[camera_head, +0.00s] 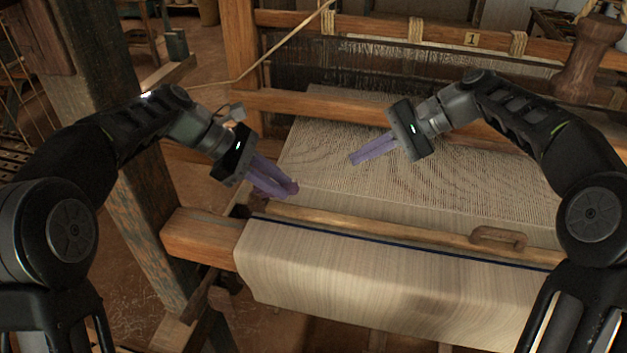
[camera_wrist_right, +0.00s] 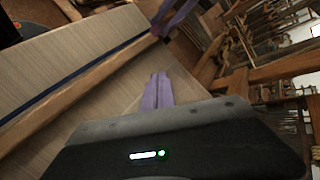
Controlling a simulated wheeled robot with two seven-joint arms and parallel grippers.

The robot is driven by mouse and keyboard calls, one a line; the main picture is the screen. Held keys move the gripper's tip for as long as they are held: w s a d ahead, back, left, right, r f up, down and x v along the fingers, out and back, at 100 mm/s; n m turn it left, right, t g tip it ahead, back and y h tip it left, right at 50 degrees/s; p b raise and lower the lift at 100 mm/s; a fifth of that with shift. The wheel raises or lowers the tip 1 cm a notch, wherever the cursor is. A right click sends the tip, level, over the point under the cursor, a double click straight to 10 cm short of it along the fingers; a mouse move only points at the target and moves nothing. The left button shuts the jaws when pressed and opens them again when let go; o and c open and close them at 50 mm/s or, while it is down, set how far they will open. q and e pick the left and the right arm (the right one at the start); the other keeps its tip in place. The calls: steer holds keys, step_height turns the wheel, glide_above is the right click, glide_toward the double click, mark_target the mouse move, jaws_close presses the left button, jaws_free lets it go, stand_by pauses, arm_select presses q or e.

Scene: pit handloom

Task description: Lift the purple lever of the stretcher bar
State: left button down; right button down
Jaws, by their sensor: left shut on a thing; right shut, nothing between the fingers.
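The stretcher bar (camera_head: 390,228) is a long wooden bar lying across the woven cloth. My left gripper (camera_head: 290,188) has purple fingers and is shut just above the bar's left end. A small darker purple piece at its fingertips looks like the lever, mostly hidden by the fingers. The left fingers also show in the wrist view (camera_wrist_right: 162,26). My right gripper (camera_head: 354,158), also with purple fingers, is shut and empty above the cloth, behind the bar.
The cloth (camera_head: 340,275) runs over the front beam, with a dark blue stripe in front of the bar. The loom's wooden beam end (camera_head: 200,238) and a dark post (camera_head: 125,170) stand at the left. The cloth between the grippers is clear.

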arm_select(q)
steer(key=shift+s, duration=0.15)
arm_select(e)
steer(key=shift+s+d+f+m+y, duration=0.1)
steer(key=shift+d+f+m+y, duration=0.4)
steer(key=shift+m, duration=0.3)
steer(key=shift+a+f, duration=0.15)
steer(key=shift+a, duration=0.05)
steer(key=a+f, duration=0.1)
steer(key=a, duration=0.2)
steer(key=s+a+f, duration=0.1)
steer(key=a, duration=0.3)
steer(key=s+a+f, duration=0.1)
steer(key=a, duration=0.2)
steer(key=shift+a+f, duration=0.25)
steer(key=shift+a, duration=0.15)
steer(key=shift+r, duration=0.1)
